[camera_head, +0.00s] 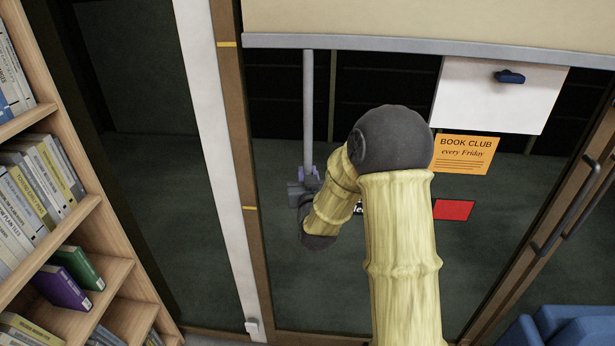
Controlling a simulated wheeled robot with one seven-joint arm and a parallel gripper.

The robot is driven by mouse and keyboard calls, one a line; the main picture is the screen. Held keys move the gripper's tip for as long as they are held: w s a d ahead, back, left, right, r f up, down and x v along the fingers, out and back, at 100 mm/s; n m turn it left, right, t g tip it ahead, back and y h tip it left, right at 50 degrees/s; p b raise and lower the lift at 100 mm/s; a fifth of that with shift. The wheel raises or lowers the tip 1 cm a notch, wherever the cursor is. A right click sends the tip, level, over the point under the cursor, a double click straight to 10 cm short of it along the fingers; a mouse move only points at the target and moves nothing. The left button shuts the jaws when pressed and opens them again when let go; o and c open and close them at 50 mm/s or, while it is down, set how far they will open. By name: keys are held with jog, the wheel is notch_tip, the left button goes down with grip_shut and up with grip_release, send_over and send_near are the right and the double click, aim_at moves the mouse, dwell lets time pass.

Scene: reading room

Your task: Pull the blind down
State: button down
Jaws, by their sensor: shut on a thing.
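The cream blind (430,18) spans the top of the glass panel, with a grey bottom rail (400,44) along its lower edge. A thin grey pull rod (308,110) hangs straight down from the rail near its left end. My gripper (304,184) is shut around the lower end of this rod, at a small purple-grey part. My arm hides some of the gripper and part of the glass below the blind. The rail sits about level with the upper yellow mark (227,44) on the wooden frame; a lower yellow mark (250,208) is further down.
A bookshelf (90,200) stands at the left. On the glass are a white panel with a dark blue handle (490,95), an orange book club notice (465,154) and a red card (453,210). A dark door handle (567,205) and blue seating (570,325) are at the right.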

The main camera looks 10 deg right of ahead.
notch_tip(320, 180, down, 53)
jog(key=b, duration=4.8)
jog(key=shift+s, duration=0.1)
jog(key=c, duration=1.3)
grip_release()
jog(key=shift+a, duration=0.1)
jog(key=shift+c, duration=0.2)
jog(key=shift+d+r, duration=0.1)
jog(key=shift+d, duration=0.1)
